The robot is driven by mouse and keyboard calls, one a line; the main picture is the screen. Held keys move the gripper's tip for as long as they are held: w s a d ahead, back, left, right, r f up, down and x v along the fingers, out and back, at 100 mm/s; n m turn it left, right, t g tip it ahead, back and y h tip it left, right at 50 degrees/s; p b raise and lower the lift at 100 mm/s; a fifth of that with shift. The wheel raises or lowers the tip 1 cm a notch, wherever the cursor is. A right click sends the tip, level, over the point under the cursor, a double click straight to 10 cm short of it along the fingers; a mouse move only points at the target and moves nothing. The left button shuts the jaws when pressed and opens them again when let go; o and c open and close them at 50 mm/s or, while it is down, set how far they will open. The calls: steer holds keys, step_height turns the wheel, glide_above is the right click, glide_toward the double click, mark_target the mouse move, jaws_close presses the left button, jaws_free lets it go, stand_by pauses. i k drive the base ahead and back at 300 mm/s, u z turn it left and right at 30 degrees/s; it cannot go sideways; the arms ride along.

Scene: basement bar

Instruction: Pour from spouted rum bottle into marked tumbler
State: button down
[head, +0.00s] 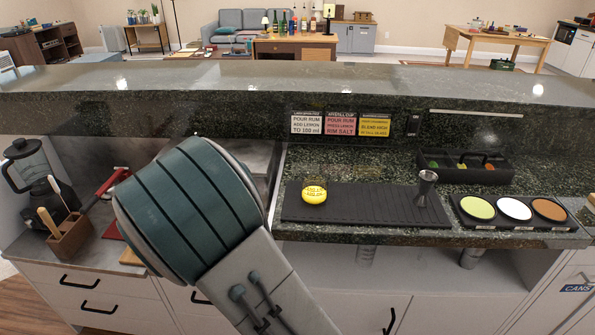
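A small clear glass vessel with yellow markings (316,181), perhaps the marked tumbler, stands on the left part of a ribbed black bar mat (370,206). A bright yellow round thing (314,194) shows at its base; I cannot tell if it is inside or in front. No spouted rum bottle can be made out on the near counter. Several bottles (284,23) stand far off on a wooden cabinet, too small to identify. My arm fills the lower middle and hides part of the counter. My gripper is out of view.
A metal jigger (426,188) stands on the mat's right part. A garnish caddy (465,168) and a three-dish tray (513,226) are further right. Recipe cards (340,124) hang behind on the raised ledge (300,80). A blender (30,165) and utensil box (70,238) are left.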

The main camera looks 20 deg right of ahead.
mark_target(314, 177)
steer(key=u, duration=0.65)
steer(key=k, duration=0.85)
steer(key=z, duration=0.2)
